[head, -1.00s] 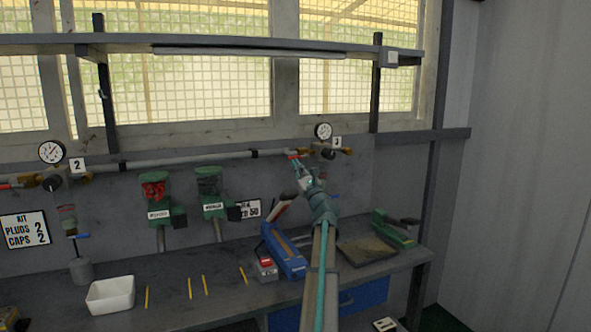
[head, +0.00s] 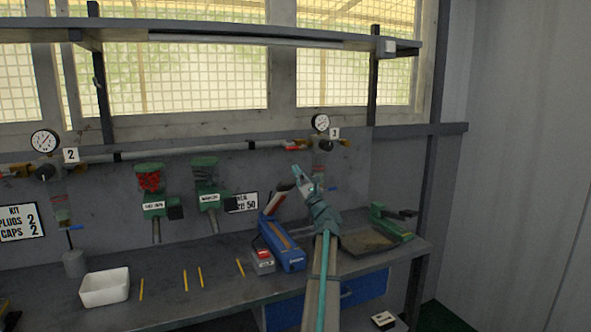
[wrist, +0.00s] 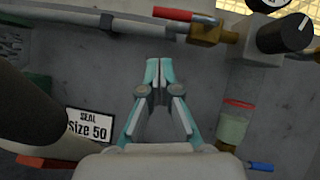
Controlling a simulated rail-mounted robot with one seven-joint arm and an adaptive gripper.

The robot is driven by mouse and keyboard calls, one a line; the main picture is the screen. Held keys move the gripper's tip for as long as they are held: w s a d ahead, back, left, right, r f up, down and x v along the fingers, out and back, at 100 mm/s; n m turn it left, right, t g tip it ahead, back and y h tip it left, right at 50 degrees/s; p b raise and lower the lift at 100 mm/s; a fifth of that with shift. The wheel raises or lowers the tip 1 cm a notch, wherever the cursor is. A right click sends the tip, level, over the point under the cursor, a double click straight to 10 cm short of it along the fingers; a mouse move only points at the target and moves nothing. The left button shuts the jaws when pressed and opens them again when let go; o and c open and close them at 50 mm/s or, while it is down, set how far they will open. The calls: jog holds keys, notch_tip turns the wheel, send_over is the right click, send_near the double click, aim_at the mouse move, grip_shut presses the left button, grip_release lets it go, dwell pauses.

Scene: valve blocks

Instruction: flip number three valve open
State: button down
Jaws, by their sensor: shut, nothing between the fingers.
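The number three valve sits on the wall pipe under the gauge and the 3 label (head: 334,133). In the wrist view its red lever (wrist: 180,14) lies nearly along the pipe, left of and just above the brass valve body (wrist: 212,34). In the head view my gripper (head: 298,172) is in front of the wall, below and left of the valve's black knob (head: 325,146).
A black knob (wrist: 296,36) is right of the brass body. A clear bowl (wrist: 234,128) with a blue lever (wrist: 259,167) hangs below it. A Size 50 sign (wrist: 90,124) is on the wall. A shelf (head: 240,38) runs above.

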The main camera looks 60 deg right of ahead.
jog(key=b+v, duration=0.1)
jog(key=v, duration=0.6)
jog(key=shift+s+a, duration=0.15)
jog(key=shift+a, duration=0.45)
jog(key=shift+f, duration=0.1)
